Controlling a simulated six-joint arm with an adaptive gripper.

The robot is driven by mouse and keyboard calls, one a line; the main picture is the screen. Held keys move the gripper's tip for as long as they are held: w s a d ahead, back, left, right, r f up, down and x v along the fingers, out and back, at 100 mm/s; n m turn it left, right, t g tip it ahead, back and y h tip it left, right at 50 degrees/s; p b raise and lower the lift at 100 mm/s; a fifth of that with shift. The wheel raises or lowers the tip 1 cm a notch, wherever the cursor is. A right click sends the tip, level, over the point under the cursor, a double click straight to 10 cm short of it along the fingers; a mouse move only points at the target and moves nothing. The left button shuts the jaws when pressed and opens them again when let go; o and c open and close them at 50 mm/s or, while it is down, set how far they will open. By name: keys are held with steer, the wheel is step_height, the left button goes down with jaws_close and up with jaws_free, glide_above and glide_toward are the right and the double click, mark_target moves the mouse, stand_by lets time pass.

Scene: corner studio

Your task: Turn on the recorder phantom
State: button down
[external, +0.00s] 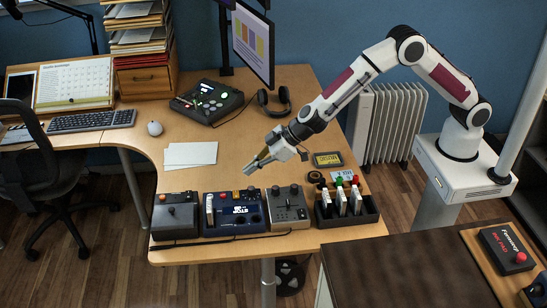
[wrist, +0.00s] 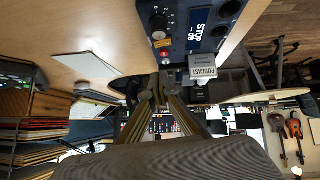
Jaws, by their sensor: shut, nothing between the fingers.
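The blue recorder (external: 232,222) stands near the desk's front edge, between two other boxes. Its lit display reads STOP (wrist: 198,34). In the wrist view its panel shows a black knob (wrist: 158,22), a red button (wrist: 165,53) and round dark sockets on the right. A small tag reading PODCAST (wrist: 202,66) is at its edge. I cannot make out a phantom label or its state. My gripper (external: 248,171) is shut and empty, tilted down above the desk behind the recorder. Its fingertips (wrist: 160,80) appear apart from the recorder in the wrist view.
A dark box (external: 175,218) stands left of the recorder, and a grey knobbed box (external: 288,209) stands right. A black tray (external: 365,215) holds upright items farther right. White paper (external: 190,155), a black console (external: 208,101) and headphones (external: 274,101) lie behind. Bare desk surrounds the paper.

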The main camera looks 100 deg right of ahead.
mark_target(234, 191)
steer(key=shift+x, duration=2.6)
steer(key=shift+s+d+f, duration=0.1)
steer(key=shift+f, duration=0.8)
steer(key=shift+d+f, duration=0.15)
steer(key=shift+f, duration=0.75)
steer(key=shift+f, duration=0.25)
steer(key=shift+d+f, duration=0.1)
steer(key=shift+a, duration=0.7)
steer(key=shift+a, duration=0.1)
steer(key=shift+r, duration=0.45)
